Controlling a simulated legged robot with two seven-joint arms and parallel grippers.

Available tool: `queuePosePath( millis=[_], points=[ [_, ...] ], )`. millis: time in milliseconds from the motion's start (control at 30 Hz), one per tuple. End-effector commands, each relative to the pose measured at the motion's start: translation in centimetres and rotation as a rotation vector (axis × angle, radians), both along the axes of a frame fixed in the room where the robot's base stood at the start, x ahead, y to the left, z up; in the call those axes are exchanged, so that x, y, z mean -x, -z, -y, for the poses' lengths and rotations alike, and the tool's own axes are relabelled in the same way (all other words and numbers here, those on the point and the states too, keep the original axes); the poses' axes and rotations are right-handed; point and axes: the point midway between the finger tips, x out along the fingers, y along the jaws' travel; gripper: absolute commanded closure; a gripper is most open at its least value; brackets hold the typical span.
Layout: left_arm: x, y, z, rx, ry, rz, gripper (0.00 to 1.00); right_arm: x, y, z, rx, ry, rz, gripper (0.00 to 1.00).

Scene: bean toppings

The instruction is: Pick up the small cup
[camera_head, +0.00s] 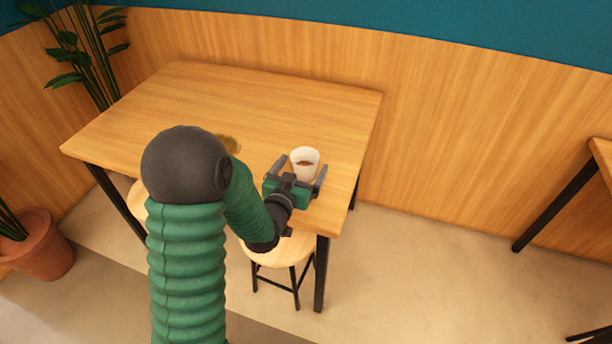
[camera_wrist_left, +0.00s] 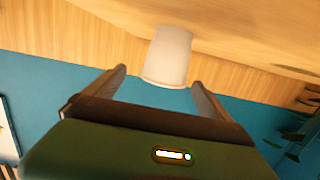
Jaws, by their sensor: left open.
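A small white cup (camera_head: 305,161) with something brown inside stands upright on the wooden table, near its right end. My left gripper (camera_head: 302,172) is open at the near side of the cup, its two fingers pointing toward it. In the left wrist view the cup (camera_wrist_left: 168,57) appears just beyond and between the fingertips of the open gripper (camera_wrist_left: 158,80). I cannot tell whether the fingers touch it. My right gripper is not in view.
The wooden table (camera_head: 280,95) has wide bare areas behind and left of the cup. A stool (camera_head: 280,252) stands under the table's near edge. A potted plant (camera_head: 40,245) is at the left.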

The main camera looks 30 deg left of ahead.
Motion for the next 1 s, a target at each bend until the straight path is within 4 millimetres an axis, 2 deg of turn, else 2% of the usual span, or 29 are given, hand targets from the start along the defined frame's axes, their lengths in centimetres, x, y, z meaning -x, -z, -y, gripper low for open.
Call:
queuePosePath(
  millis=[100, 200, 467, 1000],
  points=[
    [-2.1, -0.2, -1.0, 0.000, -0.002, 0.000, 0.06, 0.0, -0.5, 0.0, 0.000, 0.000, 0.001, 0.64],
    [-3.6, 0.3, -1.3, 0.000, 0.000, -0.001, 0.06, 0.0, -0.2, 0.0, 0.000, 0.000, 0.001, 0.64],
    [-4.1, 0.2, -1.3, -0.001, 0.000, 0.000, 0.06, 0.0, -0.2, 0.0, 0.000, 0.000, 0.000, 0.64],
    [-4.1, 0.3, -1.4, -0.001, -0.001, -0.001, 0.77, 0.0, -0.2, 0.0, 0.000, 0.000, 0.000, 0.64]
  ],
)
